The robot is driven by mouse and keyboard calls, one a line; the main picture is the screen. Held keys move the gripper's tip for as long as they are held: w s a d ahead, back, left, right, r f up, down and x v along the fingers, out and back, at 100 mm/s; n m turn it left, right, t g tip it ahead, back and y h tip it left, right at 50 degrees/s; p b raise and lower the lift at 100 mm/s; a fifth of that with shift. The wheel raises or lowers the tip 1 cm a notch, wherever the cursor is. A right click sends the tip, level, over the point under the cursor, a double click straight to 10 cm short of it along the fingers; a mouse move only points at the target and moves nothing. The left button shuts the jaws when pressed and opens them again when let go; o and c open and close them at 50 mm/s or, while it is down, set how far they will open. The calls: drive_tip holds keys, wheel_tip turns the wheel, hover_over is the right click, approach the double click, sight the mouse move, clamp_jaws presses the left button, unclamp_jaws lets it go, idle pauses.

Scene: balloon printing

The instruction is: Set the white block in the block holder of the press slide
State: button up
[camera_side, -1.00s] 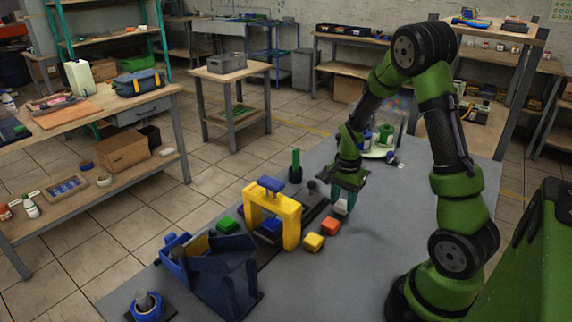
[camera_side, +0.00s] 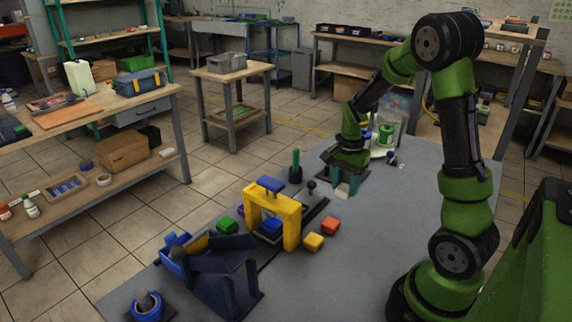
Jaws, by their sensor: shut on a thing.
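The white block (camera_side: 342,190) is between the fingers of my gripper (camera_side: 345,186), which is shut on it. The block is partly covered by the fingers. It appears to be held above the grey table, to the right of the press. The press is a yellow arch (camera_side: 289,226) with a blue top piece. A dark slide (camera_side: 313,207) with a black knob (camera_side: 311,186) runs out behind the arch. A blue part (camera_side: 270,226) shows under the arch. I cannot clearly make out the block holder.
A green-handled tool (camera_side: 296,166) stands behind. A dark blue stand (camera_side: 225,275) is in front. The grey table (camera_side: 360,270) is clear at front right.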

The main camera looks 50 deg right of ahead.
drive_tip(key=shift+r, duration=0.6)
drive_tip(key=shift+w+a+f, duration=0.1)
drive_tip(key=shift+w+a, duration=0.05)
drive_tip(key=shift+a, duration=0.15)
drive_tip(key=w+a+r, duration=0.2)
drive_tip(key=w+a, duration=0.6)
drive_tip(key=w, duration=0.2)
drive_tip(key=shift+s+a+f, duration=0.1)
drive_tip(key=shift+f, duration=2.55)
drive_tip(key=shift+f, duration=0.85)
drive_tip(key=o, duration=1)
drive_tip(key=shift+c, duration=0.2)
